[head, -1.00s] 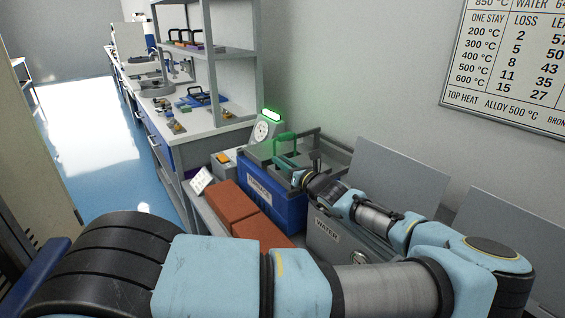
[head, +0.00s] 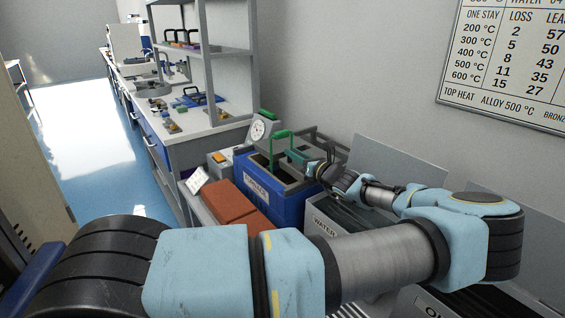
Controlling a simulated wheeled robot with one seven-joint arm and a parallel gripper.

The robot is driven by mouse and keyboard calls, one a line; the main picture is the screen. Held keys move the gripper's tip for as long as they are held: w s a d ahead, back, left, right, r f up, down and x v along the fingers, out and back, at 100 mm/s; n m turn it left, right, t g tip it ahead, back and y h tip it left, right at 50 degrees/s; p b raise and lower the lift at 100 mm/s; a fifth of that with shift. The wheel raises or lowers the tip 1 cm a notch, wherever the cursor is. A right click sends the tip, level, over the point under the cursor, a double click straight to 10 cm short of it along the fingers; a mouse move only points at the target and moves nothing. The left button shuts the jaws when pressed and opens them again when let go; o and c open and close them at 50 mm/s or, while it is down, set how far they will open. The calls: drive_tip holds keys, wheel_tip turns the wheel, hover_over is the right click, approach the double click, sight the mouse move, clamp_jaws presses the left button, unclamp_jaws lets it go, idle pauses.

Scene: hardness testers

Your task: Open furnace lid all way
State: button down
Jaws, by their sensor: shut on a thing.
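The blue furnace (head: 262,192), with its label on the front, stands against the wall in the middle of the head view. Part of its top is uncovered, showing a dark opening (head: 262,160) at the left. The grey lid (head: 322,143) shows only in part, toward the back right of the furnace top. My gripper (head: 300,158) is at the right part of the furnace top, shut on the lid's handle. The fingertips and the exact grip are small and partly hidden.
Red-brown bricks (head: 230,205) lie left of the furnace. A dial gauge (head: 259,129) stands behind it. A water tank (head: 328,226) stands at the right, close under my arm, with a raised grey panel (head: 385,163) behind it. A shelved bench is at the left; blue floor is clear beyond.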

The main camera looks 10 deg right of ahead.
drive_tip(key=shift+w+d, duration=0.25)
drive_tip(key=shift+d, duration=0.2)
drive_tip(key=shift+w+d, duration=0.2)
drive_tip(key=shift+d, duration=0.25)
drive_tip(key=c, duration=0.8)
unclamp_jaws()
drive_tip(key=shift+o, duration=0.2)
drive_tip(key=b+v, duration=0.2)
drive_tip(key=v, duration=0.8)
drive_tip(key=shift+s+b, duration=0.3)
drive_tip(key=shift+s, duration=0.05)
drive_tip(key=shift+d, duration=0.15)
